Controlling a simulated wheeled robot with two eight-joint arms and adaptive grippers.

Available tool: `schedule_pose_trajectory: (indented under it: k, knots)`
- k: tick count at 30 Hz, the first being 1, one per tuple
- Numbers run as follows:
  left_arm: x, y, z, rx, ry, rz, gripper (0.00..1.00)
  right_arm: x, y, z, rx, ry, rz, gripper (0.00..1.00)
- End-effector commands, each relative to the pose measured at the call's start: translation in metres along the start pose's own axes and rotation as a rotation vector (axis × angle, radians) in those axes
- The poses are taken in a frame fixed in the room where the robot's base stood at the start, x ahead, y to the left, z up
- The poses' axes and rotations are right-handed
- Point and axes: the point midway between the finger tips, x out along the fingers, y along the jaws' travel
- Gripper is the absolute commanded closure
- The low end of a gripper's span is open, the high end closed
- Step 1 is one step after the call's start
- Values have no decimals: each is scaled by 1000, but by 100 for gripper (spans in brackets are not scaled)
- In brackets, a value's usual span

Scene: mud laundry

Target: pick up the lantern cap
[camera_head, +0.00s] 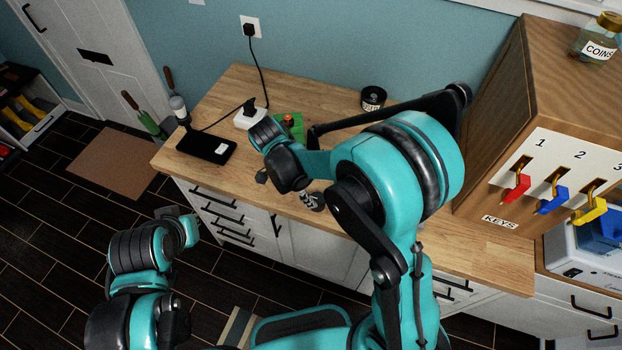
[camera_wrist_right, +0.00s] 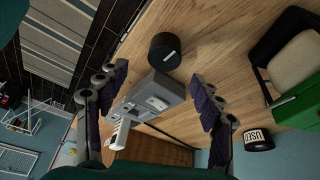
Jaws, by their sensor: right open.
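A short black cylinder, which looks like the lantern cap (camera_wrist_right: 165,50), stands on the wooden counter near its front edge. In the head view it seems to be the small dark piece (camera_head: 262,176) left of my right gripper. A grey boxy device (camera_wrist_right: 155,96), perhaps the lantern body, lies beside it, and it shows in the head view (camera_head: 311,201). My right gripper (camera_wrist_right: 155,108) is open and empty above the counter, its fingers spread on either side of the grey device. The cap is just beyond the fingertips. My left gripper (camera_head: 176,214) is low at the left, off the counter; its fingers are unclear.
A wooden key cabinet (camera_head: 490,150) stands at the right. Tools (camera_head: 150,123) stand by the counter's left edge.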

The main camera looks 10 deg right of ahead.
Motion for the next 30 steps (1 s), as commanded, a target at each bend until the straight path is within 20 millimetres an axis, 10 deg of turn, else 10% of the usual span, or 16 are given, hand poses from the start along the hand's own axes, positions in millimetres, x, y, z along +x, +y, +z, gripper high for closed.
schedule_pose_trajectory:
  k: [21, 30]
  knots:
    - [8, 0, 6, 0, 0, 0, 100, 78, -4, 1, 87, 29, 18, 34]
    - [7, 0, 6, 0, 0, 0, 100, 81, -3, 1, 85, 29, 17, 36]
